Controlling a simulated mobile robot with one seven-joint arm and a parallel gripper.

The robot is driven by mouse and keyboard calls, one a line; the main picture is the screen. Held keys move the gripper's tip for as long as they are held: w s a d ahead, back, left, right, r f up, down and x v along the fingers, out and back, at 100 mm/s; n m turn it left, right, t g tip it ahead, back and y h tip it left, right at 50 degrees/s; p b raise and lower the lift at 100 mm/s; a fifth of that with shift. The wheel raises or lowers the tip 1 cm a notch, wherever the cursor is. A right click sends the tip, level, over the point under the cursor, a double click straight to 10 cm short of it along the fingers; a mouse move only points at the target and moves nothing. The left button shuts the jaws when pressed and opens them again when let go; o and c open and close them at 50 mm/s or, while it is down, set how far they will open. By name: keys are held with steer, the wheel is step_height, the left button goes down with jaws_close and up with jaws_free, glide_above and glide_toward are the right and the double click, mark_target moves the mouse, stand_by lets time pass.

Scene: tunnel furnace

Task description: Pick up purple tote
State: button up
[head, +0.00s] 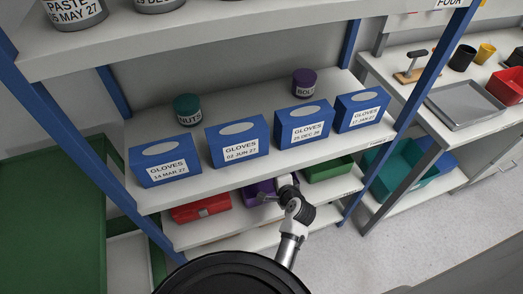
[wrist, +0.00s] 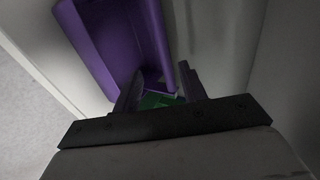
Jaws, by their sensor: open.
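The purple tote (head: 258,191) sits on the lower shelf between a red tote and a green tote. It is partly hidden by the shelf above and by my arm. In the wrist view the purple tote (wrist: 105,35) fills the upper left, with its wall close to my fingers. My gripper (wrist: 162,88) is open, with its two fingers pointing at the tote's near edge. I cannot tell whether the fingers touch the tote or straddle its wall. In the head view my gripper (head: 271,194) reaches in under the middle shelf at the tote.
The red tote (head: 201,207) is left of the purple one and the green tote (head: 328,169) is right of it. The middle shelf (head: 215,184) with several blue glove boxes (head: 237,141) overhangs my arm. A blue post (head: 412,93) stands at the right. Open floor (head: 400,245) lies right.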

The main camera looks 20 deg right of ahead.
steer(key=shift+r+b+x, duration=0.15)
steer(key=shift+b+x, duration=1.25)
steer(key=shift+x, duration=1.25)
steer(key=shift+r+b+x, duration=0.15)
steer(key=shift+b+x, duration=1.25)
steer(key=shift+x, duration=1.3)
steer(key=shift+w, duration=0.15)
jaws_close()
steer(key=shift+r, duration=0.2)
step_height(320, 180, up, 3)
steer(key=p, duration=0.2)
steer(key=shift+f+p, duration=0.2)
steer(key=shift+p, duration=0.2)
steer(key=shift+f, duration=0.15)
